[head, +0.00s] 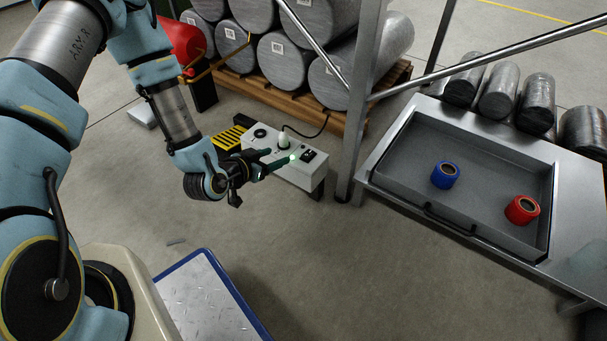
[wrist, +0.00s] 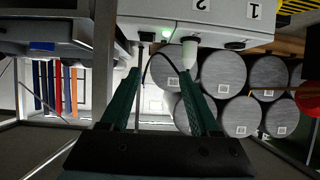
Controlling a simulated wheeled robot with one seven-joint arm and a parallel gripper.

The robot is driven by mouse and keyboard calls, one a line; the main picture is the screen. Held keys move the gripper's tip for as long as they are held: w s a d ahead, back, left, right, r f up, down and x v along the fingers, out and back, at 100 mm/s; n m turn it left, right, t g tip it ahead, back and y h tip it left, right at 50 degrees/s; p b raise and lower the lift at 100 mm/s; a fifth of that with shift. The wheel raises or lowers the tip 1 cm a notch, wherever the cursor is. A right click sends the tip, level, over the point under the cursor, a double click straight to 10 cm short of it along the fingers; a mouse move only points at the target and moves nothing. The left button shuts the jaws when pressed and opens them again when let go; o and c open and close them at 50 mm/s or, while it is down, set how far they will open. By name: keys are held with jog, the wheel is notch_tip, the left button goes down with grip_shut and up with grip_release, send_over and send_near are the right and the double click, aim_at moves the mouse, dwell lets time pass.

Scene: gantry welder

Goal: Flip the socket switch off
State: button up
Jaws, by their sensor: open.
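The socket box (head: 290,172) is a pale box on dark feet, standing on the floor in the head view. On its top are a white plug (head: 284,142) with a black cable, a lit green light (head: 292,158) and a black switch (head: 309,155). My gripper (head: 280,157) is open and empty, with its green fingers over or beside the box top, close to the light. Whether they touch it, I cannot tell. In the wrist view the box (wrist: 215,12), green light (wrist: 166,33) and plug (wrist: 189,52) are at the top, beyond the fingertips (wrist: 160,72).
Large grey cylinders (head: 280,60) lie on a pallet behind.

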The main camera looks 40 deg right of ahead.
aim_at(305, 156)
jog(key=shift+h, duration=0.4)
jog(key=d+f+b, duration=0.1)
jog(key=d+f, duration=0.1)
jog(key=d, duration=0.1)
jog(key=d+f+b, duration=0.2)
jog(key=d, duration=0.2)
jog(key=d+f+b, duration=0.2)
jog(key=d+f, duration=0.1)
jog(key=shift+w+d, duration=0.1)
jog(key=shift+d, duration=0.3)
jog(key=shift+c, duration=0.2)
grip_shut()
jog(key=shift+f, duration=0.1)
